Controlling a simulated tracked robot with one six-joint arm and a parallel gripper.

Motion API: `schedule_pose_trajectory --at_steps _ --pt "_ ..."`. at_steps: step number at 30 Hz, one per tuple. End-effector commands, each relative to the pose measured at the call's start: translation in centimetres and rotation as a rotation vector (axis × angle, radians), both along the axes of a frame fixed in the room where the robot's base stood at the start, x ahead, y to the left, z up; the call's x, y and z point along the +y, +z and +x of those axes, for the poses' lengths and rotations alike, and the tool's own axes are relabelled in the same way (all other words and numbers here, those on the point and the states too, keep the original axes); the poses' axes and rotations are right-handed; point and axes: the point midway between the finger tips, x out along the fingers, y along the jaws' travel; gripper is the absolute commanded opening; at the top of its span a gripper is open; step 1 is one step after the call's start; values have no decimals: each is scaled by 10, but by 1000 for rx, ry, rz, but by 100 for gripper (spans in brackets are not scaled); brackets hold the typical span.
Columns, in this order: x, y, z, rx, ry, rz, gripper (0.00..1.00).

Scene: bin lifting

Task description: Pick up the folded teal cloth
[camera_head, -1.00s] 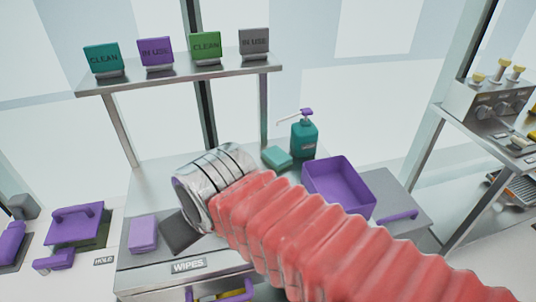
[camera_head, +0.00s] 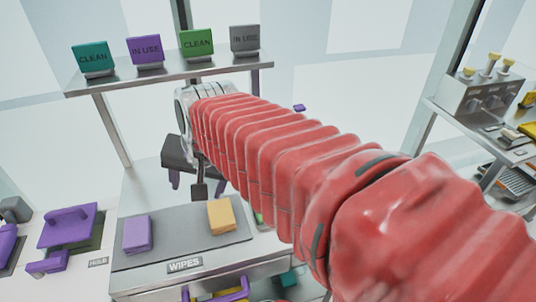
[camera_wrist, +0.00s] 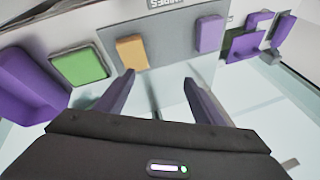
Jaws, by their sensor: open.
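I cannot make out the folded teal cloth in either current view. In the head view my red-sleeved arm covers the back of the counter, where the cloth lay in the earlier frame beside a teal pump bottle. My gripper (camera_head: 186,186) points down above the back left of the counter, fingers apart and empty. In the wrist view my gripper (camera_wrist: 159,79) is open, with only pale surface between its purple fingers.
A yellow-orange cloth (camera_head: 222,217) and a purple cloth (camera_head: 137,234) lie on the grey mat behind the WIPES label. A sign shelf (camera_head: 170,77) stands behind. The wrist view shows a purple bin (camera_wrist: 28,80) and a green pad (camera_wrist: 80,66).

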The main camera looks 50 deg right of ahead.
Motion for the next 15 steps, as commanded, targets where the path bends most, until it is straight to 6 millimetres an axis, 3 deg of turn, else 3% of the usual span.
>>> schedule_pose_trajectory --at_steps 6,15 --pt "-58 -2 35 13 -427 181 62" --pt "-152 -17 67 8 -1017 427 62"
